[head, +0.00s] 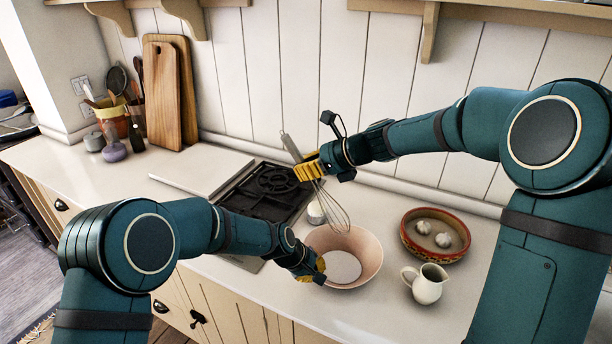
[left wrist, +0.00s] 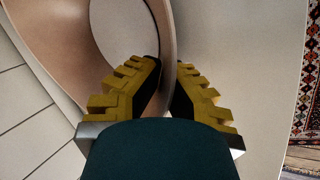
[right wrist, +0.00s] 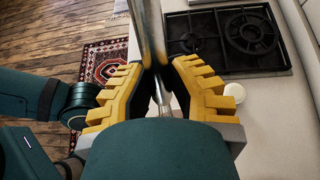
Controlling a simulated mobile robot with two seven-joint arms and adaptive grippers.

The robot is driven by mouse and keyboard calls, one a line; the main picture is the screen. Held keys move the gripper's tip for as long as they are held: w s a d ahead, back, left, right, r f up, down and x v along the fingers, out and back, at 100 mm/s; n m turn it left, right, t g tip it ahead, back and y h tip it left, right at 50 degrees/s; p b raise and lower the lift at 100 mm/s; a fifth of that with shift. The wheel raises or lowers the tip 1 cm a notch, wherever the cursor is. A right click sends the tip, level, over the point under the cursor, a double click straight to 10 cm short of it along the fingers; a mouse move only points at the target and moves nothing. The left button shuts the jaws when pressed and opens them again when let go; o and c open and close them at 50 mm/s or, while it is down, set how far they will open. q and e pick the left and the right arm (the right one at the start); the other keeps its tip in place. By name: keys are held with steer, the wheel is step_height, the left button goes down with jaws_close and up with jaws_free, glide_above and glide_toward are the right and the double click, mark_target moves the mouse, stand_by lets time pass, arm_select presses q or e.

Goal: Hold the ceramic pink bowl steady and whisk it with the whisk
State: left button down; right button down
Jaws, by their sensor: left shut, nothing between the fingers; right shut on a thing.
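The ceramic pink bowl (head: 372,251) stands upright on the counter, with a pale round bottom inside. My right gripper (head: 312,170) is shut on the handle of the metal whisk (head: 290,146), above and behind the bowl. The whisk is tilted, its wire end pointing down toward the bowl's back rim. The right wrist view shows the whisk handle (right wrist: 148,35) between the fingers (right wrist: 160,85).
A black gas hob (head: 262,192) lies left of the bowl. A small white pot (head: 316,212) stands behind it. To the right are a cream jug (head: 427,287) and a red-rimmed dish (head: 408,238) with garlic bulbs. Cutting boards (head: 165,95) lean on the back wall.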

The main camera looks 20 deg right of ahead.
steer(key=shift+r, duration=0.15)
arm_select(q)
steer(key=c, duration=1.1)
jaws_free()
steer(key=shift+o, duration=0.2)
arm_select(e)
steer(key=shift+d, duration=0.1)
arm_select(q)
steer(key=v, duration=1.2)
steer(key=shift+d+f, duration=0.1)
steer(key=shift+f, duration=0.05)
